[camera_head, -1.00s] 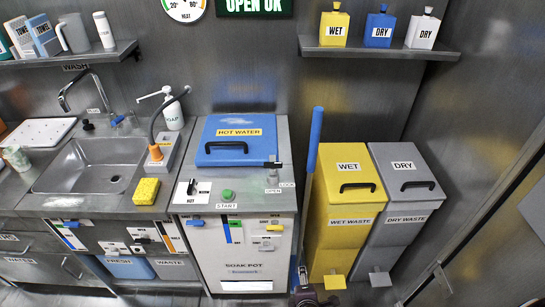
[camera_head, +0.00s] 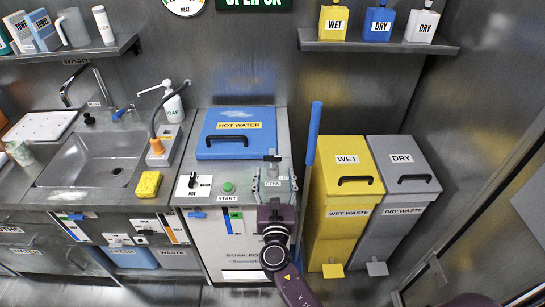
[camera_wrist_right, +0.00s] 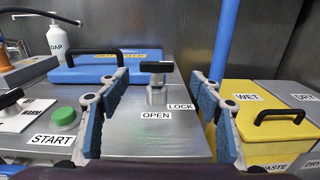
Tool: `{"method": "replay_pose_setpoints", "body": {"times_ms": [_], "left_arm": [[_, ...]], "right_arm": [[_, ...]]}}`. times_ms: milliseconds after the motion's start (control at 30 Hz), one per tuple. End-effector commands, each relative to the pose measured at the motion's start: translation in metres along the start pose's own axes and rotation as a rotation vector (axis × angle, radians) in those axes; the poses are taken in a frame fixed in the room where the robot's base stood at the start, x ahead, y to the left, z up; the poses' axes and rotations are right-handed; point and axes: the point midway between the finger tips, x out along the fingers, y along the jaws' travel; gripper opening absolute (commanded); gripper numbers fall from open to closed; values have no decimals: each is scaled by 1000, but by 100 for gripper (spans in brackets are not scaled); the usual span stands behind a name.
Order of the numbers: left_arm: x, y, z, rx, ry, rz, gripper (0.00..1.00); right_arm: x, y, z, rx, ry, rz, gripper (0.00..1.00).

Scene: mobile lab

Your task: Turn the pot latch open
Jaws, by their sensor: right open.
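The soak pot's blue lid (camera_head: 225,147), marked HOT WATER, is closed on the steel counter unit. The pot latch (camera_head: 272,157) is a black handle on a short silver post at the lid's right front corner. In the right wrist view the latch (camera_wrist_right: 155,68) stands between my fingers and a little beyond them, with its handle crosswise. OPEN and LOCK labels lie in front of and right of the post. My right gripper (camera_head: 275,182) is open and empty, just in front of the latch; its blue-padded fingers (camera_wrist_right: 159,85) appear apart from it. My left gripper is out of view.
A green START button (camera_head: 228,187) and a knob plate (camera_head: 193,186) are left of the gripper. A blue upright pole (camera_head: 311,150) stands close on the right, beside the yellow wet bin (camera_head: 347,160) and grey dry bin (camera_head: 403,160). A sponge (camera_head: 148,185) lies by the sink.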

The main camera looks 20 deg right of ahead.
Motion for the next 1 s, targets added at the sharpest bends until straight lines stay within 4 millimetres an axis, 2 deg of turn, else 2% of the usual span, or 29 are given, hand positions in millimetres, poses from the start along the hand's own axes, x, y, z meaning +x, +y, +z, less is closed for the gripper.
{"method": "replay_pose_setpoints", "body": {"times_ms": [167, 500, 667, 900, 1000], "left_arm": [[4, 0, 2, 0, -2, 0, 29], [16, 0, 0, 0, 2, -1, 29], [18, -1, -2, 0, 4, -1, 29], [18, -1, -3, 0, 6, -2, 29], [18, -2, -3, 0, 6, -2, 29]], "right_arm": [[17, 6, 2, -39, -10, 13, 59], [68, 6, 1, -35, -9, 12, 59], [78, 6, 2, -34, -7, 13, 59], [79, 6, 2, -34, -6, 13, 59], [79, 6, 2, -34, -6, 12, 51]]}}
